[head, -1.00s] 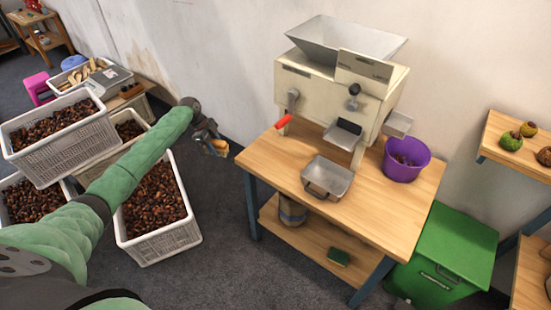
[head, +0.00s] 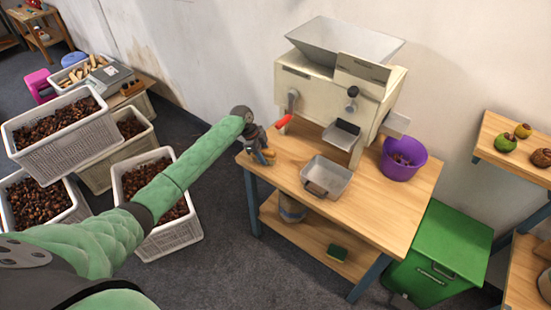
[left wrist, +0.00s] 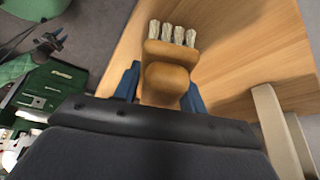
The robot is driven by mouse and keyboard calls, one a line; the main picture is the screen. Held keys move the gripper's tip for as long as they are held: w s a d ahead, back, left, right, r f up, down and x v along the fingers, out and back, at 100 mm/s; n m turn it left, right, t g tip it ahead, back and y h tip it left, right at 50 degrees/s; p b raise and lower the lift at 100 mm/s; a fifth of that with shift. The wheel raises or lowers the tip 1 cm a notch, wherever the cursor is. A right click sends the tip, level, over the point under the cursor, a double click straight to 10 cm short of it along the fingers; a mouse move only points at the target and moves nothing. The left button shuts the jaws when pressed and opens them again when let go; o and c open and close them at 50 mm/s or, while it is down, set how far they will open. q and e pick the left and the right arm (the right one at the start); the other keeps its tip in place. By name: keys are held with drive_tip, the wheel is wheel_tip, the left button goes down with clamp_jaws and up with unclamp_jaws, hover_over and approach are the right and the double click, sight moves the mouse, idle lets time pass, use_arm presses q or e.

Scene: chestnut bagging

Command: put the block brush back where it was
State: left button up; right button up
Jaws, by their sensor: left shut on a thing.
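The block brush (left wrist: 168,65) has a wooden body and pale bristle tufts. In the left wrist view it sits between the blue fingers of my left gripper (left wrist: 160,85), which is shut on it. In the head view my left gripper (head: 262,155) is at the left end of the wooden worktable (head: 385,205), and the brush shows only as a small tan patch there. The wrist view shows the table top beyond the bristles; I cannot tell if they touch it.
On the table stand a cream machine (head: 325,90) with a red-handled crank (head: 284,122), a metal pan (head: 326,177) and a purple bucket (head: 403,159). A green bin (head: 440,255) is at right. Chestnut crates (head: 170,230) stand at left.

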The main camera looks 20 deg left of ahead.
sight(274, 155)
use_arm(q)
drive_tip(key=shift+w+d, duration=0.1)
drive_tip(key=shift+d, duration=2.05)
drive_tip(key=shift+d+f, duration=0.15)
drive_tip(key=shift+d, duration=0.2)
drive_tip(key=shift+f+b, duration=0.3)
drive_tip(key=shift+b, duration=0.05)
drive_tip(key=shift+a+f, duration=0.2)
drive_tip(key=shift+f, duration=0.1)
use_arm(e)
drive_tip(key=shift+w+a+r, duration=0.45)
drive_tip(key=shift+w+r, duration=0.15)
drive_tip(key=shift+r, duration=0.15)
use_arm(q)
drive_tip(key=shift+d, duration=0.1)
drive_tip(key=o, duration=1)
drive_tip(key=shift+f, duration=0.1)
use_arm(e)
drive_tip(key=shift+d+r, duration=0.1)
